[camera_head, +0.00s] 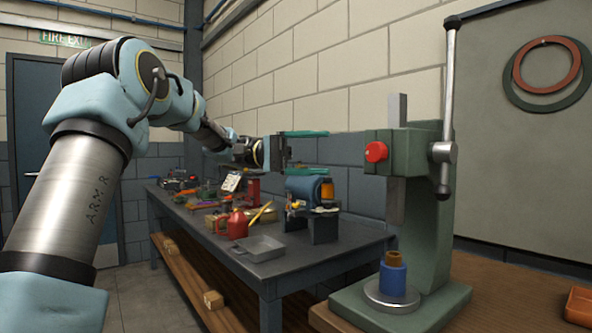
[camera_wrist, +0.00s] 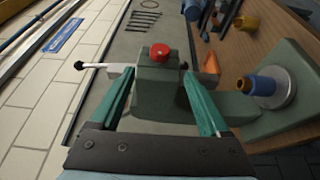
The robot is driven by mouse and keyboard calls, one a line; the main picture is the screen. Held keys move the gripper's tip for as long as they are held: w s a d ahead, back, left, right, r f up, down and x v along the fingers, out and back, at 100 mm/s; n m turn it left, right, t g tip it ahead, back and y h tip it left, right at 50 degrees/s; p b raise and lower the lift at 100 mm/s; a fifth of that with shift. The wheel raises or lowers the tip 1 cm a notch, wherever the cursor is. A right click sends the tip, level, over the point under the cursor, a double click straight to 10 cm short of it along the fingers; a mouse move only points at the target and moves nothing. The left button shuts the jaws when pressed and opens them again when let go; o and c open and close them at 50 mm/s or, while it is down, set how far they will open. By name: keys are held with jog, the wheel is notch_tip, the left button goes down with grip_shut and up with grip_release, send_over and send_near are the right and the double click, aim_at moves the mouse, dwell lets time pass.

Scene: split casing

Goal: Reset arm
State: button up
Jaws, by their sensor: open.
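My arm reaches across the upper left of the head view, and my gripper (camera_head: 303,150) is held in the air above the dark workbench. Its two green fingers are spread apart with nothing between them. In the wrist view my gripper (camera_wrist: 165,105) is also open and empty, pointing toward the green press (camera_wrist: 160,75), which stands beyond the fingertips. In the head view the press (camera_head: 418,200) stands at the right on a wooden top. A blue part with a brown top (camera_head: 393,275) sits on its round metal plate, apart from my gripper.
The dark workbench (camera_head: 285,265) carries a red can (camera_head: 237,224), a grey tray (camera_head: 259,247), a blue cylinder in a dark stand (camera_head: 304,190) and several small items. An orange tray (camera_head: 581,305) lies at the right edge. The block wall is behind; the floor at left is clear.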

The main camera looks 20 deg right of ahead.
jog(key=a+f+n+t+y+p, duration=0.2)
jog(key=a+f+n+t, duration=0.3)
jog(key=f, duration=0.4)
jog(key=a+f+n+t+y+p, duration=0.25)
jog(key=a+f+t, duration=0.3)
jog(key=f, duration=0.35)
jog(key=s+a+f+n+t+y+p, duration=0.1)
jog(key=s+a+f+t+y, duration=0.1)
jog(key=a, duration=1)
jog(key=s+a+f+t+y+p, duration=0.2)
jog(key=a+f, duration=0.4)
jog(key=a, duration=0.6)
jog(key=shift+a+f+n+t+y, duration=0.35)
jog(key=shift+t+y, duration=0.5)
jog(key=shift+y, duration=0.3)
